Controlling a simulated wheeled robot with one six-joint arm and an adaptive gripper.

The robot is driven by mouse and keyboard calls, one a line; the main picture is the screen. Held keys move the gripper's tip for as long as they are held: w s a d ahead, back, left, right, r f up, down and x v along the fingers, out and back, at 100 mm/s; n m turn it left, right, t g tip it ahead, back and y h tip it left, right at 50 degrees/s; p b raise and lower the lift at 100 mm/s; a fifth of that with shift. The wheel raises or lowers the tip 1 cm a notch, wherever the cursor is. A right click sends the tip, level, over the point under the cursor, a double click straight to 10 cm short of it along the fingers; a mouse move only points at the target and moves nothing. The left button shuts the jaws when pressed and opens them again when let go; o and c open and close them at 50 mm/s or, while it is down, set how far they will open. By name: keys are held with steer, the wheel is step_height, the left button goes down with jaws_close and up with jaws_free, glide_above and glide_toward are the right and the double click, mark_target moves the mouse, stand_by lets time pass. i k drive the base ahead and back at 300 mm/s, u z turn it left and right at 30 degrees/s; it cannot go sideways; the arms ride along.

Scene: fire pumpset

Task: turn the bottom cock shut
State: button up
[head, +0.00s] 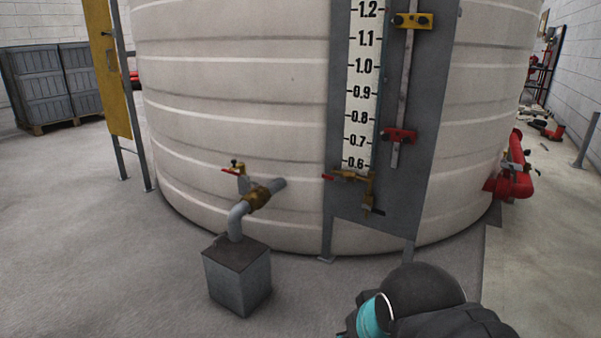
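The bottom cock (350,175) is a small brass fitting at the foot of the level gauge, just below the 0.6 mark in the head view. A red handle (328,178) sticks out to its left. A brass piece with a small dark lever (373,208) hangs below its right end. My arm shows as a dark rounded part with a teal band at the bottom, right of centre, lower in the picture than the cock. My gripper and its fingertips are not visible, and nothing visible touches the cock.
The gauge is on a grey panel (425,170) before a large ribbed tank (240,90). Left stand a brass valve with red lever (230,170), a bent pipe (237,222) and a grey box (238,280). Red pipework (515,175) is right. Floor in front is mostly clear.

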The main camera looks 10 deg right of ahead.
mark_target(329, 178)
steer(key=z, duration=0.1)
steer(key=i, duration=1.05)
steer(key=z, duration=3.4)
steer(key=k, duration=0.6)
steer(key=u, duration=1.65)
